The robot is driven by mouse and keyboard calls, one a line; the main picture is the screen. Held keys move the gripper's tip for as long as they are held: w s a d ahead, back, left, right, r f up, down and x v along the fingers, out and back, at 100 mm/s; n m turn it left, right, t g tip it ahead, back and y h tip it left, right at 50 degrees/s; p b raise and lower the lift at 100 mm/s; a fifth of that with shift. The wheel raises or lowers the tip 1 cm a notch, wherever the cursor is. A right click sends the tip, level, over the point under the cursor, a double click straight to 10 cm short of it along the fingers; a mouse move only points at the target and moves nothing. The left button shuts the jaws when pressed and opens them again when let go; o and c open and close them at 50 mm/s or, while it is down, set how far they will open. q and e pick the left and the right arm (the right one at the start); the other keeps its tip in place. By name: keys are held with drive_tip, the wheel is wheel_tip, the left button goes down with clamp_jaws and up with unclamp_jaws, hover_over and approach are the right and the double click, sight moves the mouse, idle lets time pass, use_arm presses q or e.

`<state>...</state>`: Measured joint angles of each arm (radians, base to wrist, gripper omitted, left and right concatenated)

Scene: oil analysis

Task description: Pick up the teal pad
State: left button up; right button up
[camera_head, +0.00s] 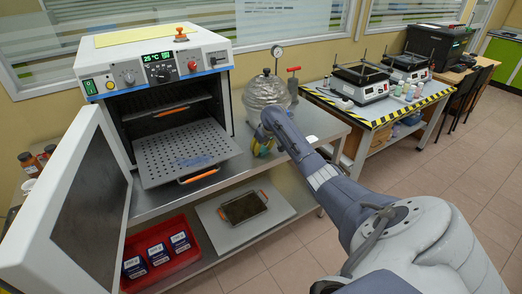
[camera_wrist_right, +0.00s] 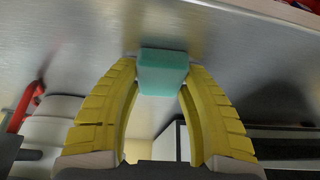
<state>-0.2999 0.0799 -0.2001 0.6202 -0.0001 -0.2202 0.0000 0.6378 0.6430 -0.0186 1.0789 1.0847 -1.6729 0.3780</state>
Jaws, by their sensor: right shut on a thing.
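The teal pad (camera_wrist_right: 163,72) is a small block between the yellow fingertips of my right gripper (camera_wrist_right: 160,80) in the right wrist view. The gripper is shut on it, one finger on each side. In the head view my right gripper (camera_head: 262,147) is by the metal bench, just right of the open oven; the pad cannot be made out there, and the arm covers part of this area. My left gripper is not in view.
The oven (camera_head: 165,75) stands open with a perforated shelf (camera_head: 165,155) pulled out and its door (camera_head: 75,215) swung left. A dome-shaped metal vessel (camera_head: 266,92) stands behind my gripper. A red tray (camera_head: 135,245) with boxes sits below. A striped-edge table (camera_head: 375,115) is at right.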

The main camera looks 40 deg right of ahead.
sight(261, 148)
drive_tip(key=shift+r, duration=0.1)
wheel_tip(261, 148, up, 20)
idle(0.5)
drive_tip(key=shift+o, duration=1.2)
drive_tip(key=c, duration=0.3)
